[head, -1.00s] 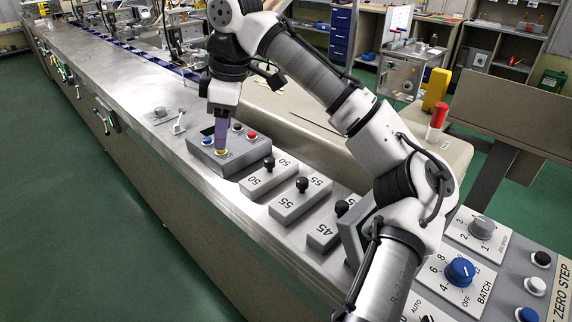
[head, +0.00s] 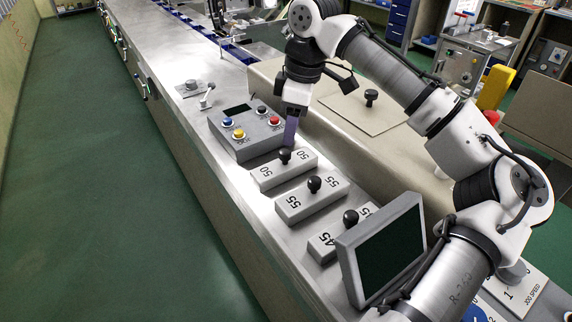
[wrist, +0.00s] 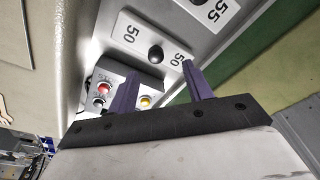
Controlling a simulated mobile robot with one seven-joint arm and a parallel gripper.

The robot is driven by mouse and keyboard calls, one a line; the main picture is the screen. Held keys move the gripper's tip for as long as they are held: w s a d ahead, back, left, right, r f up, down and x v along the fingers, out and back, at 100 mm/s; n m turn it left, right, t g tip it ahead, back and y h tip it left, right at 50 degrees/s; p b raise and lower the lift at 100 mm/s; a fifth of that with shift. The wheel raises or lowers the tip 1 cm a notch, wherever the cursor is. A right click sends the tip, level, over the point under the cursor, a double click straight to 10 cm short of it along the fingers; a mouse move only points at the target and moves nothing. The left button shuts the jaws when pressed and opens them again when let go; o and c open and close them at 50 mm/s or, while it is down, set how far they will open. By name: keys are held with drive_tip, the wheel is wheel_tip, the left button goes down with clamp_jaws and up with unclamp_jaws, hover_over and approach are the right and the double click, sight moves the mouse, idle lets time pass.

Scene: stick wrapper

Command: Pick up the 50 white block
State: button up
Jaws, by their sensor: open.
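The 50 white block (head: 284,170) is a pale flat block with a round black knob on top and "50" printed at both ends. It lies on the metal counter, nearest the button box. In the wrist view the 50 block (wrist: 133,33) lies beyond the fingers, its knob in line with the gap between them. My gripper (head: 290,142) hangs with purple fingers pointing down, just behind the block's knob in the head view. In the wrist view my gripper (wrist: 158,80) is open and empty, the fingers spread apart. I cannot tell its exact height above the block.
A 55 block (head: 312,200) and a 45 block (head: 335,236) lie nearer on the counter. A grey button box (head: 246,134) stands on the far side of the 50 block. A dark screen (head: 384,250) stands beside the 45 block. Bare counter (head: 215,155) lies left.

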sight(286, 151)
drive_tip(key=shift+w+a+f+p, duration=0.2)
drive_tip(key=shift+f+p, duration=0.15)
drive_tip(key=shift+f, duration=0.9)
drive_tip(key=shift+w+a+f+p, duration=0.15)
drive_tip(key=shift+a+f+p, duration=0.15)
drive_tip(key=shift+f, duration=0.9)
drive_tip(key=shift+w+a+f+p, duration=0.2)
drive_tip(key=shift+f+p, duration=0.2)
drive_tip(key=shift+f, duration=0.85)
clamp_jaws()
